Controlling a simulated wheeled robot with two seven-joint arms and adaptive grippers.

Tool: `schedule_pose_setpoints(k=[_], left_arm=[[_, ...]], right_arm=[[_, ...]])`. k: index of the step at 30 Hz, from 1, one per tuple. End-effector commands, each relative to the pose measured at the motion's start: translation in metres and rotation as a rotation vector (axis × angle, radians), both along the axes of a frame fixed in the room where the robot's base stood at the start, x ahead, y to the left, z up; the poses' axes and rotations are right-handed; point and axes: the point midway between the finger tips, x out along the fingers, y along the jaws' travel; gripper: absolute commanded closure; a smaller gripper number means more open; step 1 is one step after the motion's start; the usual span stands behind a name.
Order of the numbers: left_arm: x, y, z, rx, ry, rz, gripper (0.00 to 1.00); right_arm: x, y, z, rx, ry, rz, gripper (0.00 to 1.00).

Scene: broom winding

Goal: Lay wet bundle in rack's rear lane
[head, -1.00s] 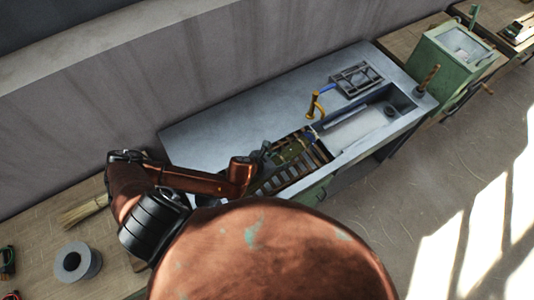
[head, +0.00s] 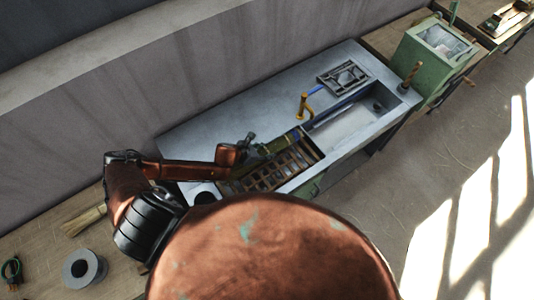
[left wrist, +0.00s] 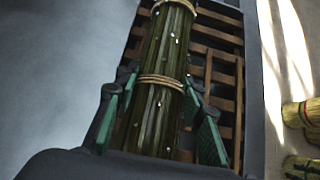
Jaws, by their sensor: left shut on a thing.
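The wet bundle (head: 284,143) is dark green, with cord ties and light droplets in the left wrist view (left wrist: 165,45). My left gripper (head: 254,150) is shut on it; in the left wrist view its green fingers (left wrist: 160,84) lie on either side of the bundle near a cord tie. The brown slatted rack (head: 270,179) is set in the counter left of the basin. The bundle runs along the rack's rear, wall-side edge, with bare slats in front of it. The rack also shows beneath it in the left wrist view (left wrist: 222,70). I cannot tell whether the bundle touches the slats. My right gripper is not in view.
A yellow tap (head: 303,107) stands beyond the bundle's far end, behind the sink basin (head: 345,130). A dark grate (head: 343,76) lies on the counter. A grey spool (head: 85,268) and a straw broom (head: 84,221) lie on the left bench.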

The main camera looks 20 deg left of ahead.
Motion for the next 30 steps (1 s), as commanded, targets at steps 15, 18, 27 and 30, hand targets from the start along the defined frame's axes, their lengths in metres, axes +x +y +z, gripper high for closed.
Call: schedule_pose_setpoints(k=[15, 18, 27, 30], left_arm=[[0.000, 0.000, -0.021, 0.001, 0.000, 0.001, 0.93], [0.000, 0.000, -0.022, 0.000, 0.000, 0.001, 0.59], [0.000, 0.000, -0.022, -0.001, 0.000, 0.001, 0.46], [0.000, 0.000, -0.022, 0.000, 0.000, 0.001, 0.46]], right_arm=[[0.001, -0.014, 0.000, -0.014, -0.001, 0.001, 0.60], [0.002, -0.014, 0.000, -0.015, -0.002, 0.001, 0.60], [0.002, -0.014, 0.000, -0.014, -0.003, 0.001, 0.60], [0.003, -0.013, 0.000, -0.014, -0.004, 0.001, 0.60]])
